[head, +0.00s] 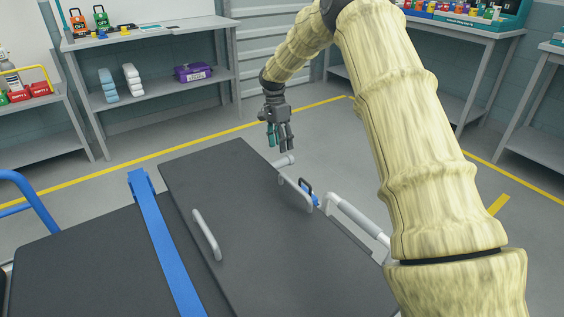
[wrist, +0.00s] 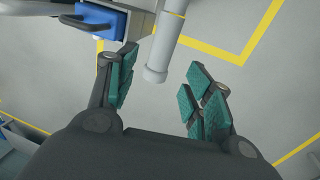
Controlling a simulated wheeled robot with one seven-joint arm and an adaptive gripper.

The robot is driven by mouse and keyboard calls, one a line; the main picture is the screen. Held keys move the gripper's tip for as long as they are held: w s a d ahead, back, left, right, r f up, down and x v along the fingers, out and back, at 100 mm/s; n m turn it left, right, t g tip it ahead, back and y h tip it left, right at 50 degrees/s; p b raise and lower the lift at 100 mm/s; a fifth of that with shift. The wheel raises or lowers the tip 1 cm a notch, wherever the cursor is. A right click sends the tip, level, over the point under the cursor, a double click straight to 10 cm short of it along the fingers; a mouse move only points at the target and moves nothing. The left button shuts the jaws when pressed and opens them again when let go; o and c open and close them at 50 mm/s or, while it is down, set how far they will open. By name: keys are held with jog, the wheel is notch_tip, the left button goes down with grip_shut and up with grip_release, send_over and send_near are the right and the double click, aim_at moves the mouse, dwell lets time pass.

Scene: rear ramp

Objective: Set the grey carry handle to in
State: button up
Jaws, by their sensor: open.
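My gripper (head: 280,147) hangs fingers-down near the far right edge of the dark stretcher top (head: 235,240). Its teal-padded fingers are apart and empty, as the wrist view (wrist: 160,88) also shows. The grey carry handle appears to be the short grey tube (head: 285,161) jutting out at that edge, just below my fingertips in the picture. In the wrist view, a grey tube with a capped end (wrist: 165,50) reaches in from the top, its end between and beyond the fingers. I see no contact. The tube's other end is out of view there.
A blue part (head: 308,192) sits at the stretcher's right side near grey rails (head: 360,222). A blue strap (head: 165,240) and a grey grab bar (head: 206,235) lie across the top. Shelving (head: 150,95) stands behind. Floor with yellow lines is clear around my gripper.

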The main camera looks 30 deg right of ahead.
aim_at(282, 159)
jog(key=f, duration=0.3)
jog(key=s+f+b, duration=0.1)
jog(key=f, duration=0.2)
jog(key=shift+s+f, duration=0.15)
jog(key=shift+f, duration=0.15)
grip_shut()
